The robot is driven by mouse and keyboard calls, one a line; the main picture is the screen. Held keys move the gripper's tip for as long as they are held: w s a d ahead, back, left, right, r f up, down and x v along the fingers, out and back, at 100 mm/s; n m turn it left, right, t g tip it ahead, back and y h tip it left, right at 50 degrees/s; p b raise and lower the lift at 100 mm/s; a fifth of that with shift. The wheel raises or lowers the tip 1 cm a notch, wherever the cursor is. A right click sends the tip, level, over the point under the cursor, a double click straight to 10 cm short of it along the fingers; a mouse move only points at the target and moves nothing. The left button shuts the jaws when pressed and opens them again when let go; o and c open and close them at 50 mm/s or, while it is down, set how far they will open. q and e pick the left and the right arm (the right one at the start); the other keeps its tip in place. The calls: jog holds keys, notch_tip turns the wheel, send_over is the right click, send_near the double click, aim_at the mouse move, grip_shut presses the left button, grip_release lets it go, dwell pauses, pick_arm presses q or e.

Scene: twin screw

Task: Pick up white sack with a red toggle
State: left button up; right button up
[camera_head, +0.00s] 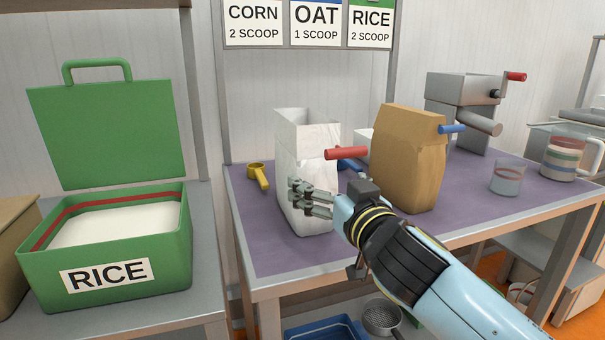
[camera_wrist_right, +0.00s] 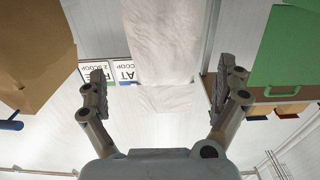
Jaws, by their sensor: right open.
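The white sack (camera_head: 298,160) stands upright on the purple table top with its top open. A red toggle (camera_head: 346,153) sticks out to the right near its upper part. My right gripper (camera_head: 300,196) is open in front of the sack's lower half and overlaps it in the head view. In the right wrist view the white sack (camera_wrist_right: 165,40) lies ahead, between the lines of the two spread fingers of the gripper (camera_wrist_right: 160,82). I cannot tell whether the fingers touch it. The red toggle does not show in the wrist view. My left gripper is out of view.
A brown sack (camera_head: 405,155) with a blue toggle (camera_head: 452,129) stands close on the right. A yellow scoop (camera_head: 259,176) lies on the left of the purple table (camera_head: 262,238). A green RICE box (camera_head: 110,270) is further left. A glass (camera_head: 507,177) and grinder (camera_head: 462,98) stand right.

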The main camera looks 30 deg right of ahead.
aim_at(321, 176)
jog(key=x, duration=0.3)
jog(key=shift+w, duration=0.3)
jog(key=x, duration=0.3)
jog(key=p+x, duration=0.1)
jog(key=shift+w+a+r, duration=0.1)
jog(key=shift+w+a, duration=0.15)
jog(key=shift+w+d, duration=0.15)
jog(key=shift+w, duration=0.25)
jog(key=c, duration=1.1)
jog(key=shift+r, duration=0.1)
jog(key=shift+c, duration=0.2)
